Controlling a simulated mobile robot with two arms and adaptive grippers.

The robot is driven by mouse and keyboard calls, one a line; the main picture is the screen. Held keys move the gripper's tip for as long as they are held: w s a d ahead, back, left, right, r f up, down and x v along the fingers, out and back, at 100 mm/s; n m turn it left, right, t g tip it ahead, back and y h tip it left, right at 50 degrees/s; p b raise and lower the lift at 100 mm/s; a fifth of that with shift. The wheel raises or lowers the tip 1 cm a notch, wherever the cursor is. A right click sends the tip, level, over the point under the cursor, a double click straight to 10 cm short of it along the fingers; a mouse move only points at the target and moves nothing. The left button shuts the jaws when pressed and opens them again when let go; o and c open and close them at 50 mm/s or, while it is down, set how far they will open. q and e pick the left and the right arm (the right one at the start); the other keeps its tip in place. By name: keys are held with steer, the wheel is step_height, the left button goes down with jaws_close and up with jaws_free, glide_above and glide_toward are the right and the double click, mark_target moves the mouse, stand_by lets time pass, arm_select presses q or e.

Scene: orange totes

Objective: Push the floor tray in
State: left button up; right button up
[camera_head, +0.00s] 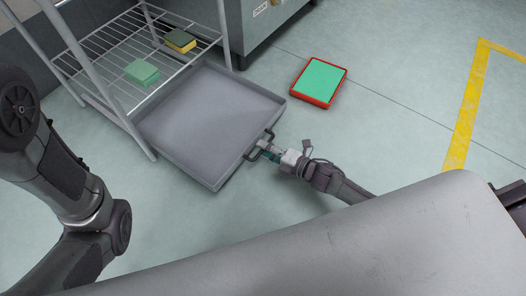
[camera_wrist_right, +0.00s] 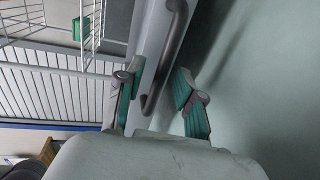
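The floor tray (camera_head: 212,120) is a wide, shallow grey tray on the floor. Its far left side reaches under the wire rack (camera_head: 95,50), and most of it sticks out in front. Its dark bar handle (camera_head: 270,133) is on the near right side. My right gripper (camera_head: 266,149) is at that handle. In the right wrist view its green-padded fingers (camera_wrist_right: 158,92) are apart, with the handle (camera_wrist_right: 174,42) seen between them. I cannot tell whether they touch it. My left arm shows at the left edge, but its gripper is out of view.
A green sponge (camera_head: 141,72) and a yellow-and-green sponge (camera_head: 180,40) lie on the rack's wire shelf. A red tray with a green inside (camera_head: 319,80) lies on the floor right of the floor tray. A grey cabinet (camera_head: 255,25) stands behind.

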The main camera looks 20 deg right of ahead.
steer(key=shift+w+a, duration=0.3)
steer(key=shift+w, duration=0.1)
jaws_close()
